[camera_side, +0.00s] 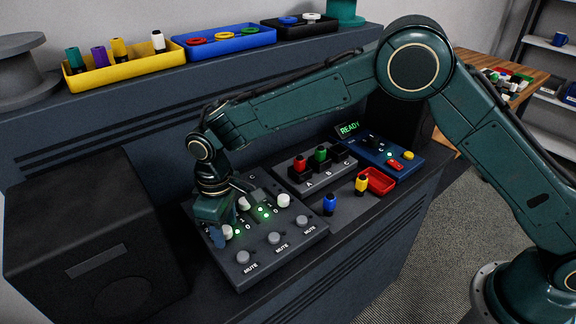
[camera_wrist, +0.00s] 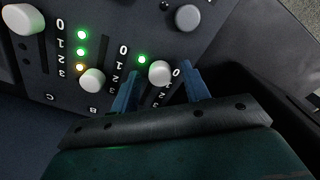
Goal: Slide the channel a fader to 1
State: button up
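The channel A fader has a white knob (camera_wrist: 160,72) on the dark mixer panel (camera_side: 240,284). It stands near the 0 end, about at 1, with one green light (camera_wrist: 142,59) lit beside it. My gripper (camera_wrist: 163,80) is open, with its blue fingers on either side of this knob and gaps showing on both sides. In the side view, my gripper (camera_side: 222,236) is low over the panel's left end, and the channel A knob (camera_side: 226,231) shows beside it. The lower part of the channel A track and its letter are hidden by my gripper.
The channel B knob (camera_wrist: 92,80) is near 3, with several lights lit. The channel C knob (camera_wrist: 22,18) is near 0. Mute buttons (camera_side: 275,238) line the front edge. A dark box (camera_side: 100,250) stands left; a plug block (camera_side: 315,170) and blue unit (camera_side: 385,150) stand right.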

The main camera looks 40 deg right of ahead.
grip_shut()
jog(key=shift+w, duration=1.2)
jog(key=shift+o, duration=0.5)
grip_release()
jog(key=shift+r, duration=0.1)
notch_tip(320, 180, up, 14)
